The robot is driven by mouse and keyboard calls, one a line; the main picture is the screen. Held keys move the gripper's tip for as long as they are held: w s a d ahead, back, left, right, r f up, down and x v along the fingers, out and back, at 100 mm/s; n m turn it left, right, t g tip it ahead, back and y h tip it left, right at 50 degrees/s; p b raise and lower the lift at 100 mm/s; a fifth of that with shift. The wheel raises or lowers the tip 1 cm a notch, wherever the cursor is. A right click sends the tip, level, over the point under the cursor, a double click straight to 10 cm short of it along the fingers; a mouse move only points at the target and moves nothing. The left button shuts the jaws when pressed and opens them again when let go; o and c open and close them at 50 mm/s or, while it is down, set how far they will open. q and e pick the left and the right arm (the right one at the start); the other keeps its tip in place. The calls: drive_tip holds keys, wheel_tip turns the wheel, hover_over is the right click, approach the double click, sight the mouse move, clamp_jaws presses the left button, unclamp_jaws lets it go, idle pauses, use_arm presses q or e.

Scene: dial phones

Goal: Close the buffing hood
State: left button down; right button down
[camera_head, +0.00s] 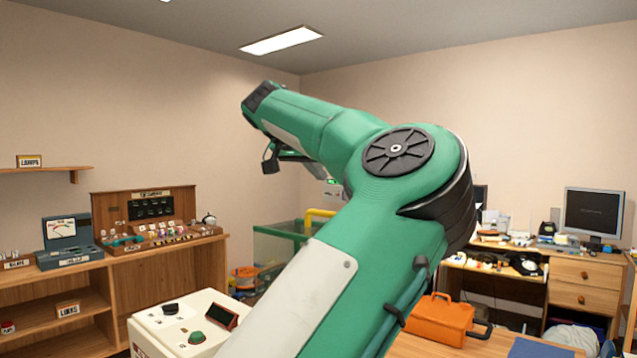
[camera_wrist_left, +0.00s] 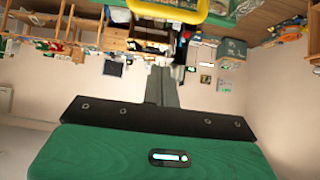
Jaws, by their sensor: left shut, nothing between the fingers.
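A clear box with a green frame (camera_head: 275,250), likely the buffing hood, stands behind my arm in the head view, mostly hidden. A yellow bar (camera_head: 320,213) shows at its upper right. A yellow bar (camera_wrist_left: 180,10) also crosses the top of the left wrist view. I cannot tell whether the hood is open. My left gripper (camera_head: 271,162) hangs from the far end of the raised green arm, above and left of the yellow bar and apart from it. In the left wrist view its fingers (camera_wrist_left: 161,85) are shut and empty. My right gripper is not in view.
A cream box with knobs (camera_head: 165,330) stands at the lower left front. Wooden shelving (camera_head: 155,280) with gauges is at the left. A desk (camera_head: 578,285) with a monitor (camera_head: 593,213) and an orange case (camera_head: 437,318) are at the right. The air above the shelving is clear.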

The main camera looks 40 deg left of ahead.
use_arm(q)
drive_tip(key=p+x, duration=0.1)
drive_tip(key=x, duration=0.7)
drive_tip(key=shift+r, duration=0.1)
drive_tip(key=shift+s+f, duration=0.1)
drive_tip(key=shift+f, duration=0.3)
drive_tip(key=shift+s+f, duration=0.2)
drive_tip(key=shift+s, duration=0.3)
drive_tip(key=shift+s+f, duration=0.25)
drive_tip(key=shift+s, duration=0.2)
drive_tip(key=shift+s+d+f, duration=0.15)
drive_tip(key=shift+s+f, duration=0.05)
drive_tip(key=shift+s, duration=0.35)
drive_tip(key=shift+f, duration=0.2)
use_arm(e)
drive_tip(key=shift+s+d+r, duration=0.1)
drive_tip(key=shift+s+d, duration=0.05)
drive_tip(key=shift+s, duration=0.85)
